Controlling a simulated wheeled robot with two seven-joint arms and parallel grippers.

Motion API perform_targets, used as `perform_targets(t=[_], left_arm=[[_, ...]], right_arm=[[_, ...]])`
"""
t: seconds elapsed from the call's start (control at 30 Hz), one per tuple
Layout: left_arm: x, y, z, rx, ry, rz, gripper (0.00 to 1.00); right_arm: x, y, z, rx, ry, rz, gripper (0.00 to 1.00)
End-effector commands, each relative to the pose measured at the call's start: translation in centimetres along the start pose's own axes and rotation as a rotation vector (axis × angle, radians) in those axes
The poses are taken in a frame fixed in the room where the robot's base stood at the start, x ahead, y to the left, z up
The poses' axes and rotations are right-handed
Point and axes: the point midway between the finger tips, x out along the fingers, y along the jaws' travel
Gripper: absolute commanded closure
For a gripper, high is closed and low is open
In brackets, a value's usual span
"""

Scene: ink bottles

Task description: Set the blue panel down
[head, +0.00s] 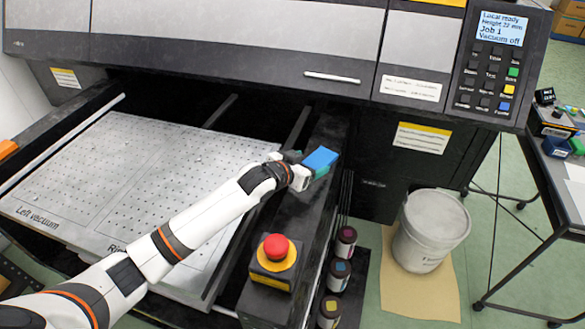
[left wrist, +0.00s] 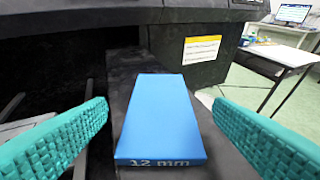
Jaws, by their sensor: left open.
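The blue panel (left wrist: 160,115) is a flat slab marked "12 mm" on its near edge. In the left wrist view it lies on a dark ledge (left wrist: 125,68) of the machine. It also shows in the head view (head: 321,159) at the end of my left arm. My left gripper (left wrist: 158,140) has two teal ribbed fingers, one on each side of the panel. They are wide apart, with a gap to the panel on both sides. In the head view my left gripper (head: 310,174) is at the panel. My right gripper is in neither view.
A perforated metal bed (head: 110,170) marked "Left vacuum" lies left of the ledge. A red emergency button (head: 275,246) stands on the ledge nearer me. Several ink bottles (head: 340,271) and a white bucket (head: 432,232) stand to the right. A control panel (head: 494,59) is above.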

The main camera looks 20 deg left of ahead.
Motion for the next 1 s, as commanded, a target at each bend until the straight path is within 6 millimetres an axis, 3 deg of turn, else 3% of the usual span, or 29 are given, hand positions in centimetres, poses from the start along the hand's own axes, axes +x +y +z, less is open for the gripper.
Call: perform_targets(t=[0.2, 0.43, 0.6, 1.0], left_arm=[[-4.7, 0.0, -0.2, 0.002, 0.002, 0.000, 0.24], [-8.6, 0.1, -0.1, 0.002, 0.001, 0.001, 0.24], [-9.7, 0.0, -0.1, 0.002, 0.002, 0.001, 0.24], [-9.8, 0.0, 0.0, 0.001, 0.001, 0.001, 0.24]], right_arm=[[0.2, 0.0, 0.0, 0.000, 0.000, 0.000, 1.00], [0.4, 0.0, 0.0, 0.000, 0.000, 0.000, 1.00], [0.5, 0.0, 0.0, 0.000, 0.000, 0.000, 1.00], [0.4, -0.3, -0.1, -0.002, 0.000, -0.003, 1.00]])
